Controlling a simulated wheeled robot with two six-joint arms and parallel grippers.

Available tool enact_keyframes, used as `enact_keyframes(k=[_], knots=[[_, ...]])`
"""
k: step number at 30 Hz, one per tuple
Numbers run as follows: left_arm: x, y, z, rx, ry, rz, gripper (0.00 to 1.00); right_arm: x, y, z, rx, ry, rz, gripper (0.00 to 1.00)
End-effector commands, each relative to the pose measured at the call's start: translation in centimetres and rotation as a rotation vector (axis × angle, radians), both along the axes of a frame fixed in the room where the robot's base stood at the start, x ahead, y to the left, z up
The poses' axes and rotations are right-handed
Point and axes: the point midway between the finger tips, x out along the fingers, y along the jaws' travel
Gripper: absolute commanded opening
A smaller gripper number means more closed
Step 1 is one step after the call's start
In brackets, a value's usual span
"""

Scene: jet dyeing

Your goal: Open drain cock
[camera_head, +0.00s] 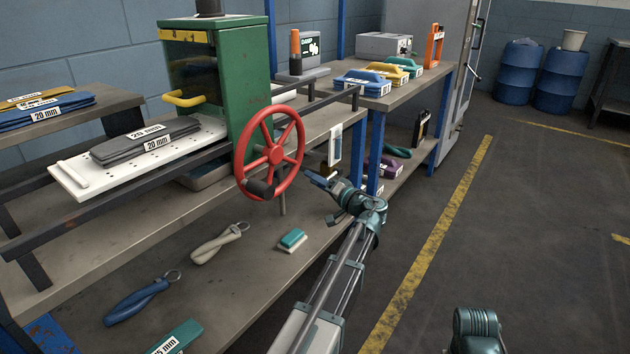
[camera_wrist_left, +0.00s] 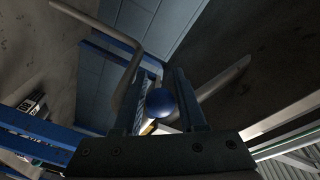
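My left gripper (camera_head: 316,179) is just right of the red handwheel (camera_head: 272,153), at the front edge of the bench. In the left wrist view its two fingers (camera_wrist_left: 160,98) stand apart, with a round blue knob (camera_wrist_left: 159,103) between them. The knob seems to have a gap on its right side, so a firm hold does not show. It may be the handle end of the drain cock, but the cock's body cannot be made out. A grey bent bar (camera_wrist_left: 128,75) runs beside the left finger.
A green machine cabinet (camera_head: 245,75) stands behind the wheel. A workbench (camera_head: 410,92) with tools is behind my gripper. The floor to the right is open.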

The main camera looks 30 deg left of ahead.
Motion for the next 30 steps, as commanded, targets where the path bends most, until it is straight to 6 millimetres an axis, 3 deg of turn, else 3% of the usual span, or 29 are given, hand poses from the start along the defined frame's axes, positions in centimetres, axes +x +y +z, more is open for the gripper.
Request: enact_keyframes(k=[1, 6, 30], knots=[[0.00, -0.01, 0.00, 0.000, 0.000, 0.000, 0.29, 0.00, 0.00, 0.00, 0.000, 0.000, 0.000, 0.50], [-0.01, -0.02, 0.00, 0.000, 0.000, 0.000, 0.00, 0.00, 0.00, 0.00, 0.000, 0.000, 0.000, 0.50], [0.00, -0.04, 0.00, 0.000, 0.000, 0.000, 0.00, 0.00, 0.00, 0.00, 0.000, 0.000, 0.000, 0.50]])
